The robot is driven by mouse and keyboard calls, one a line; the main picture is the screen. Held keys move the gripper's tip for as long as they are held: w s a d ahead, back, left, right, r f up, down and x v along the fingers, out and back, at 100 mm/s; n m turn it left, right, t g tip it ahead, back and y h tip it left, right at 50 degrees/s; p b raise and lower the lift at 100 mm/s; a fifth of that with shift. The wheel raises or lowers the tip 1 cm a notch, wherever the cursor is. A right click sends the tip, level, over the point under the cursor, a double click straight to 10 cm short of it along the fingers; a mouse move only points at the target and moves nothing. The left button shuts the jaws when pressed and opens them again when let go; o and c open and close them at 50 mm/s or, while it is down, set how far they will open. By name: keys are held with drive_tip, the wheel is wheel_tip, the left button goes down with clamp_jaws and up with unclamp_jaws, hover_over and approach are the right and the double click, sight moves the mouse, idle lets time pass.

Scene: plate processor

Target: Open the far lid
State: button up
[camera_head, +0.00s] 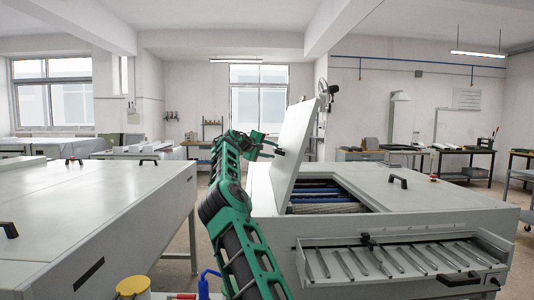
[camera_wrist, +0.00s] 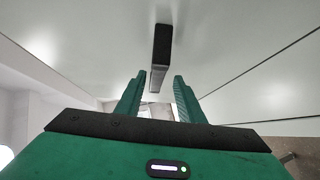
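The plate processor (camera_head: 440,207) stands at the right in the head view. One of its lids (camera_head: 305,140) is raised steeply, and blue and grey rollers (camera_head: 325,198) show in the opening beneath. My gripper (camera_head: 270,147) is at the left side of this lid, partly lost among my green arm links. In the wrist view my gripper (camera_wrist: 159,80) is open, its two green fingers apart. A black bar handle (camera_wrist: 161,48) on a pale panel lies ahead, its near end around the gap between the fingertips. I cannot tell whether they touch.
A closed lid with a black handle (camera_head: 397,182) lies to the right of the opening. A front rack (camera_head: 395,262) of metal bars juts from the processor. Another pale machine (camera_head: 90,215) fills the left. A yellow-lidded container (camera_head: 133,287) and blue bottle (camera_head: 208,284) are at the bottom.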

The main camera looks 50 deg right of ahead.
drive_tip(key=shift+r, duration=0.2)
drive_tip(key=v, duration=1.1)
drive_tip(key=shift+w+f, duration=0.1)
